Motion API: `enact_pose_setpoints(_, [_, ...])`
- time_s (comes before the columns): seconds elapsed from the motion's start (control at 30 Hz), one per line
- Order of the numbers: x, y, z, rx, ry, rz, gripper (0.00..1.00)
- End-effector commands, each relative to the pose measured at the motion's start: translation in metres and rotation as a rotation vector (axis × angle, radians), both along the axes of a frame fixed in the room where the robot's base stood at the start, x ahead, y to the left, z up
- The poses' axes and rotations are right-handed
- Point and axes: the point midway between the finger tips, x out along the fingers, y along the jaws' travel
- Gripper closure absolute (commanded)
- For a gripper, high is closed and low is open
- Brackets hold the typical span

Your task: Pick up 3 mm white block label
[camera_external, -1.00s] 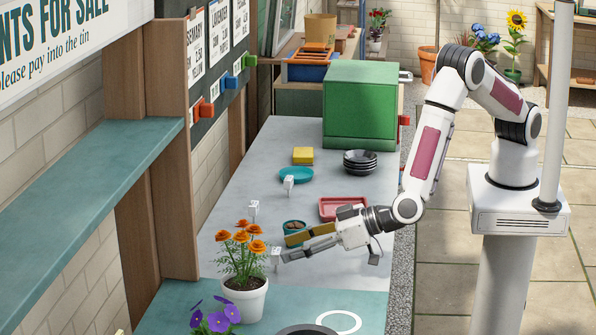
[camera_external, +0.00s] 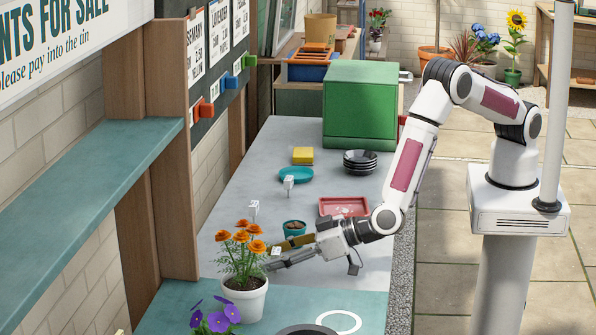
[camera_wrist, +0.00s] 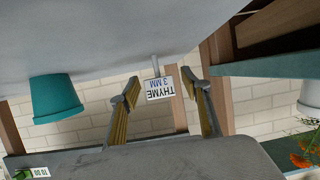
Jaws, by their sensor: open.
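The white block label (camera_wrist: 160,88) reads "THYME 3 MM" in the wrist view, upside down, with a thin stem above it in the picture. It lies between the two fingers of my gripper (camera_wrist: 158,84), with a gap visible on each side. My gripper is open and holds nothing that I can see. In the external view my gripper (camera_external: 273,258) is low over the bench beside the orange-flowered pot, and the small white label (camera_external: 276,251) shows at its fingertips, partly hidden.
A white pot of orange flowers (camera_external: 245,299) stands close to the fingertips. A small teal pot (camera_external: 294,227) is just behind the gripper. Other white labels (camera_external: 254,207) (camera_external: 289,180) stand farther back. A red tray (camera_external: 343,207) and black saucers (camera_external: 360,162) are behind.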

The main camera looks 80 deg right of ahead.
Motion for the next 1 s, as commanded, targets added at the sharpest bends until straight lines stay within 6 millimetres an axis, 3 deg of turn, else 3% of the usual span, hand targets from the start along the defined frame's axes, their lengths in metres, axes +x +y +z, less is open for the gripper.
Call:
enact_pose_setpoints(0.27, [-0.0001, 0.0000, 0.0003, 0.000, 0.000, 0.000, 0.53])
enact_pose_setpoints(0.3, [-0.0001, 0.0000, 0.0004, 0.000, 0.000, 0.000, 0.55])
enact_pose_setpoints(0.43, [-0.0002, 0.0000, 0.0004, 0.000, 0.000, 0.000, 0.86])
enact_pose_setpoints(1.0, [0.0002, 0.0003, 0.0086, 0.001, -0.002, 0.000, 0.87])
